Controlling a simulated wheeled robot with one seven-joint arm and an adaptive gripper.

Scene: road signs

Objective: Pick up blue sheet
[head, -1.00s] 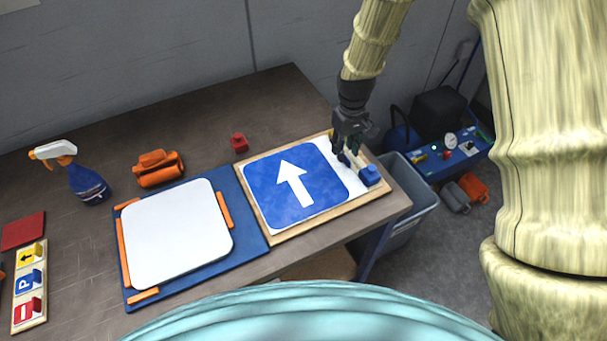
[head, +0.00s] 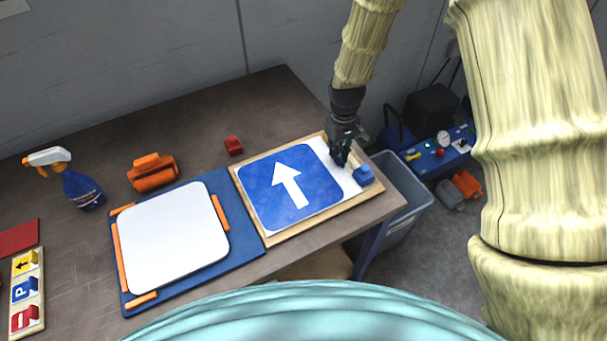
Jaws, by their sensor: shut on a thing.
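The blue sheet (head: 262,190) with a white up arrow lies on a wooden board (head: 312,232) at the right of the table. Its white strip (head: 338,178) extends past the blue area on the right. My gripper (head: 341,161) points down at the upper part of this strip. It is shut on the sheet's right edge, though the fingertips are small and dark and the contact is hard to see. The sheet still looks flat on the board. A blue block (head: 364,175) sits on the board just right of and below my gripper.
A white rounded plate (head: 172,238) lies on a blue base (head: 240,236) with orange clamps, left of the board. A red block (head: 234,146), an orange roller (head: 153,172) and a spray bottle (head: 72,180) stand behind. A grey bin (head: 408,205) is beyond the table's right edge.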

